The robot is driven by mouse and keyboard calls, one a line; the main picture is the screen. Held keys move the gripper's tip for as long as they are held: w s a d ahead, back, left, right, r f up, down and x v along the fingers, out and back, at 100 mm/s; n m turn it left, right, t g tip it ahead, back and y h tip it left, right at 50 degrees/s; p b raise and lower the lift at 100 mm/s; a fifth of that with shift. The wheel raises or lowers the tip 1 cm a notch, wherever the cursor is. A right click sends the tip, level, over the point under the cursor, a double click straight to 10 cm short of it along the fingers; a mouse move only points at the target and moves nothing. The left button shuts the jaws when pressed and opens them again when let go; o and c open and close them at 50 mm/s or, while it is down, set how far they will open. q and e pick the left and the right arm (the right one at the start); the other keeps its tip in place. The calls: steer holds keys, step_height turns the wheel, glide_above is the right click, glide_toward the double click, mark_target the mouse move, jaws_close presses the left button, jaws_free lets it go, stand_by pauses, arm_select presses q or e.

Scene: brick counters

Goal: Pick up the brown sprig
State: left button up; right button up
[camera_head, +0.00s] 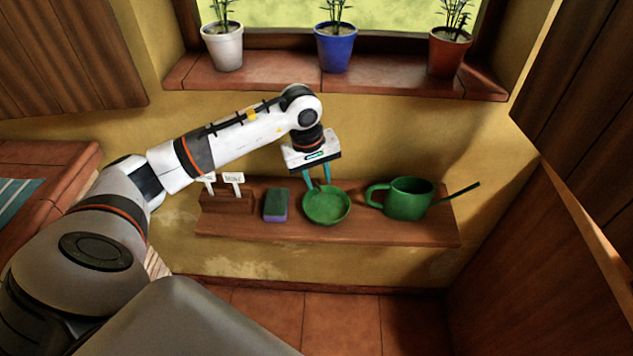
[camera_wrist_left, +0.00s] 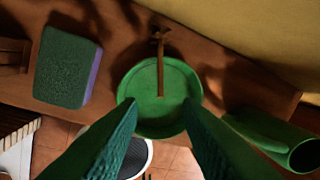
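The brown sprig (camera_wrist_left: 160,66) shows in the left wrist view as a thin stem with a small forked end, lying across the far rim of a round green dish (camera_wrist_left: 136,84). In the head view the green dish (camera_head: 327,207) stands on a wooden shelf, and the sprig is mostly hidden behind my fingers. My left gripper (camera_head: 318,183) is open above the dish's far side. In the left wrist view its two green fingers (camera_wrist_left: 160,112) are spread apart, with the dish and sprig between and beyond them. My right gripper is not in view.
On the shelf (camera_head: 290,229), a green and purple sponge (camera_head: 276,204) is left of the dish and a green watering can (camera_head: 409,199) is right. Labelled wooden holder (camera_head: 226,203) stands far left. Potted plants (camera_head: 337,50) stand on the sill above.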

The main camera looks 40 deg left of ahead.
mark_target(321, 191)
arm_select(q)
steer(key=f, duration=0.5)
steer(key=w+f+p, duration=0.1)
steer(key=f, duration=0.1)
steer(key=shift+d+f, duration=0.3)
steer(key=shift+d, duration=0.1)
steer(key=shift+c, duration=0.3)
jaws_close()
